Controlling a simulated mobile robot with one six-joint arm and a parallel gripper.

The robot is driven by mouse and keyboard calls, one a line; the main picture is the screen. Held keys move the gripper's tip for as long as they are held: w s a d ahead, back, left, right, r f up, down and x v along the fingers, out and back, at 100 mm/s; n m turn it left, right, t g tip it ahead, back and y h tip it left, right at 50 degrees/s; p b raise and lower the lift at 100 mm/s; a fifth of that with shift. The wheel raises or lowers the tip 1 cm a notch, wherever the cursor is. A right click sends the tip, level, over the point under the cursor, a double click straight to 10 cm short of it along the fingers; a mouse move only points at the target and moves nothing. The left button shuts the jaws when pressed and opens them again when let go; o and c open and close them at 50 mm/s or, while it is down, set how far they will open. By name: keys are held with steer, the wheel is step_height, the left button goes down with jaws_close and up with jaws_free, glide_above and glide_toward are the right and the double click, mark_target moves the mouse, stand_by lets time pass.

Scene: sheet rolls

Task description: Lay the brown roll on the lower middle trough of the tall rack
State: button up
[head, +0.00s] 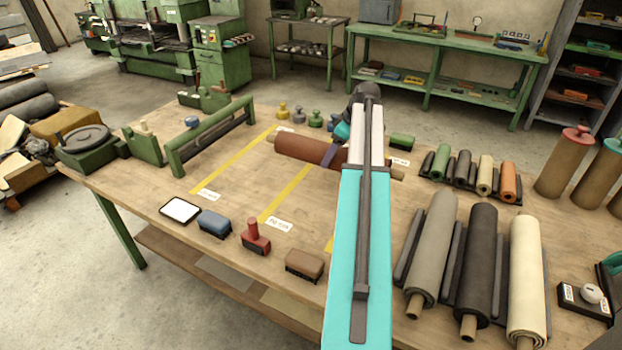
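The brown roll (300,148) lies across the worktable near its middle, with a thin core end showing at each side. My arm passes in front of its right part. My gripper (331,153) is at the roll, right of the roll's visible middle, partly hidden behind my arm. A dark part of it lies against or just over the roll; I cannot tell whether the fingers are closed on it. No tall rack with troughs can be made out in this view.
Grey, black and cream rolls (526,270) lie between dark rails at the right, with several small rolls (485,175) behind. A red stamp (255,237), blue block (214,223) and brown block (304,264) line the front edge. A green frame (210,135) stands left.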

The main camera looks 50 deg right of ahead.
mark_target(346, 154)
steer(key=shift+w+f+p, duration=0.1)
steer(key=shift+f+p, duration=0.6)
steer(key=shift+f, duration=2.25)
steer(key=shift+f+p, duration=0.45)
steer(key=shift+f, duration=1.4)
steer(key=o, duration=2.1)
steer(key=shift+f, duration=0.15)
steer(key=shift+s, duration=0.2)
steer(key=shift+b+v, duration=1.15)
steer(key=shift+v, duration=4.9)
